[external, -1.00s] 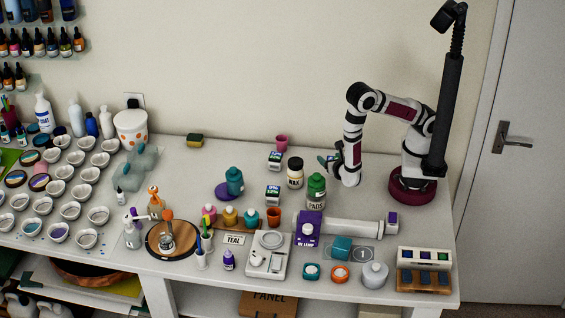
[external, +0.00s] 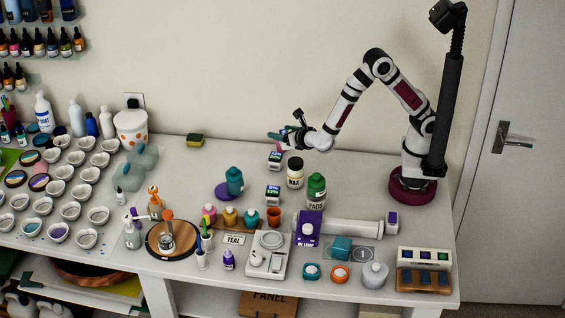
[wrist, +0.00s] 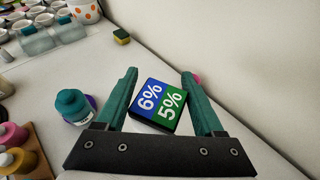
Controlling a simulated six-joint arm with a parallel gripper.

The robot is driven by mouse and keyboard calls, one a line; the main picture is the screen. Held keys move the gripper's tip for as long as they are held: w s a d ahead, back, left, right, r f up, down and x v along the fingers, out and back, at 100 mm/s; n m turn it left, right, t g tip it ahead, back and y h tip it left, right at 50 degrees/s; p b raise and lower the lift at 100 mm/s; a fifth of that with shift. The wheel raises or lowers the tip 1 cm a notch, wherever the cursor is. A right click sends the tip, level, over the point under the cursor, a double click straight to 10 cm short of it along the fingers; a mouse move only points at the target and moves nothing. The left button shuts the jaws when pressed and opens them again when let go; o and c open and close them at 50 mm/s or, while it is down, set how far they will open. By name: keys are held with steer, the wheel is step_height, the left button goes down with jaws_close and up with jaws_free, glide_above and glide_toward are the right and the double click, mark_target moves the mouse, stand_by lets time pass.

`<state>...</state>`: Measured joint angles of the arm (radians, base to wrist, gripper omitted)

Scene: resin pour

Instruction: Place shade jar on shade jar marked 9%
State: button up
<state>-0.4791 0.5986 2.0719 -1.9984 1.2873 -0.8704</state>
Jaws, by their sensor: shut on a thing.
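My gripper (wrist: 165,105) is shut on a shade jar (wrist: 160,105), a dark square block whose top is half blue with "6%" and half green with "5%". It sits between the teal fingers, top facing the wrist camera. In the external view my gripper (external: 276,136) is raised near the back wall, and I cannot make out the held jar clearly. Two similar jars with blue and green tops stand on the table: a back one (external: 275,162), just below my gripper in the picture, and a front one (external: 273,196). Their percentages are too small to read surely.
A white jar with a dark lid (external: 295,174) and a green bottle (external: 316,189) stand right of the back jar. A teal bottle (external: 234,181) stands left. A pink cup (wrist: 198,79) is partly hidden behind a finger. The table's back left-centre is mostly clear.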

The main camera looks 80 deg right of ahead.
steer(key=shift+w+a+f, duration=0.55)
steer(key=shift+a+f, duration=1.1)
steer(key=shift+f, duration=0.1)
steer(key=shift+w+a+f, duration=0.5)
steer(key=shift+a+f, duration=1.15)
steer(key=shift+f, duration=0.05)
steer(key=shift+w+a+f, duration=0.55)
steer(key=shift+a+f, duration=1.1)
steer(key=shift+f, duration=0.1)
